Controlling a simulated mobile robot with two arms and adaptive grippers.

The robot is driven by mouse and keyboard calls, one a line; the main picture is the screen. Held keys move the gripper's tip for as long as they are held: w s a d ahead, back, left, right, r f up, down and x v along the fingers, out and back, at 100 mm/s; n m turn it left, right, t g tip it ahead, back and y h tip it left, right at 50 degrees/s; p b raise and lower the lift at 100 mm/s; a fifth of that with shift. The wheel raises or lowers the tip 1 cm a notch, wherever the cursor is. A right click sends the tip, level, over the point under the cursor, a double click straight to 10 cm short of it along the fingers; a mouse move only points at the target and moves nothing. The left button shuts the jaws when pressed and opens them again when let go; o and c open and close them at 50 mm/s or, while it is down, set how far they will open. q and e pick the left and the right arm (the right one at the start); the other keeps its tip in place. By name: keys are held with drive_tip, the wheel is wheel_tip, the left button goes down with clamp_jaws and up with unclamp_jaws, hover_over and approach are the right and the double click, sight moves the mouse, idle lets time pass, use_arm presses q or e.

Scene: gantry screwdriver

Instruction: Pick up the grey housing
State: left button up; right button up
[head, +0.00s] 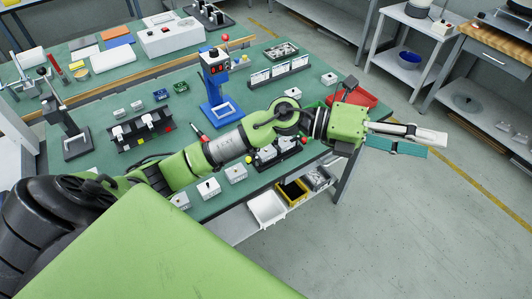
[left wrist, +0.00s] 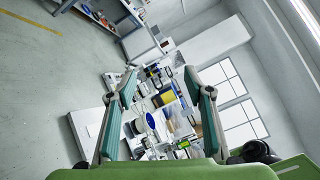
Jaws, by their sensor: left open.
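Several small light-grey box-shaped housings stand on the green workbench (head: 105,180) in the head view. A front row holds one housing (head: 208,187), another (head: 235,172) and a third (head: 181,200). One more housing (head: 329,79) stands near the bench's right edge. I cannot tell which one the task names. My left gripper (head: 437,146) is open and empty, out past the bench's right edge over the floor. In the left wrist view its teal-padded fingers (left wrist: 160,72) are spread apart with nothing between them.
My left arm crosses the bench. A blue press (head: 217,85) stands behind it, and a red tray (head: 352,94) beside the wrist. White, yellow and grey bins (head: 267,208) sit below the front edge. A shelf cart (head: 405,45) stands far right.

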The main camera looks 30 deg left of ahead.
use_arm(q)
drive_tip(key=a+f+m+g+y, duration=0.3)
drive_tip(key=f+y, duration=0.1)
drive_tip(key=f, duration=0.3)
drive_tip(key=g+y, duration=0.2)
drive_tip(key=y, duration=1.2)
hover_over(266, 149)
drive_tip(key=f, duration=1.2)
drive_tip(key=shift+d+p, duration=0.25)
drive_tip(key=shift+p, duration=0.15)
drive_tip(key=shift+f, duration=0.6)
drive_tip(key=f, duration=0.1)
drive_tip(key=f+p, duration=0.1)
drive_tip(key=f, duration=0.2)
drive_tip(key=shift+s+a+f, duration=0.1)
drive_tip(key=shift+a+f, duration=0.05)
drive_tip(key=shift+a, duration=0.1)
drive_tip(key=shift+f, duration=0.45)
drive_tip(key=c, duration=1.2)
